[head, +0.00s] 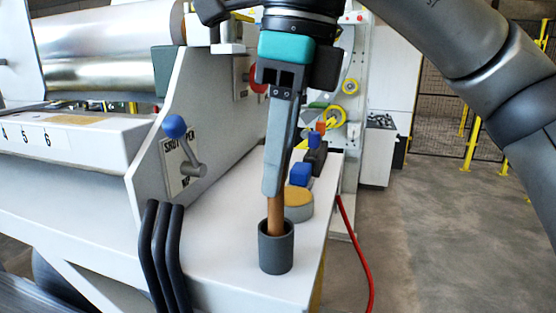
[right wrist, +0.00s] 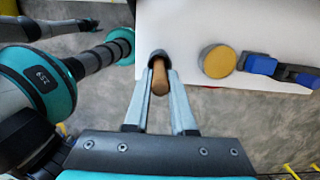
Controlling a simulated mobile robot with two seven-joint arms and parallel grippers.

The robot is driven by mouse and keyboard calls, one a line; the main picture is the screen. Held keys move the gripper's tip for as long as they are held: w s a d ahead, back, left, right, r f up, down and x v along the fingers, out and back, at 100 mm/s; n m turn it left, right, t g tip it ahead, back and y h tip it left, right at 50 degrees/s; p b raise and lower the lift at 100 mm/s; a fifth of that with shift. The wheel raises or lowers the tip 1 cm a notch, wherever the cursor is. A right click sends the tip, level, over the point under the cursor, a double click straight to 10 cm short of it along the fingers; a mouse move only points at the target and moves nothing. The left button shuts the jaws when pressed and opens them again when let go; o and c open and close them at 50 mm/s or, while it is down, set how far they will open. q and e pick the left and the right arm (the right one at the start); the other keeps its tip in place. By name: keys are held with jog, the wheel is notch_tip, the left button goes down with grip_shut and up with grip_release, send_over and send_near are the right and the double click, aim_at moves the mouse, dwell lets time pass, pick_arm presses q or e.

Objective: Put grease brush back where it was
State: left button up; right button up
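The grease brush shows as a brown wooden handle (head: 276,216) standing nearly upright in a dark grey cup (head: 276,252) on the white ledge. Its lower end is hidden inside the cup. My right gripper (head: 271,190) points down from above, with its fingers around the upper handle. In the right wrist view the handle (right wrist: 160,78) lies between the two fingers, with small gaps on both sides, so the gripper looks open. The cup rim (right wrist: 158,54) shows just beyond the fingertips.
A round tan-topped tin (head: 298,204) stands close behind the cup, with a blue-and-black item (head: 300,174) beyond it. A lever with a blue knob (head: 174,127) sticks out at left. Black cables (head: 162,255) hang over the ledge's left; a red hose (head: 358,250) hangs right.

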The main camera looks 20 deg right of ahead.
jog(key=o, duration=0.5)
jog(key=shift+c, duration=0.2)
notch_tip(320, 180, up, 12)
jog(key=s+d+p, duration=0.1)
jog(key=p, duration=0.3)
jog(key=shift+d, duration=0.2)
jog(key=shift+r, duration=0.1)
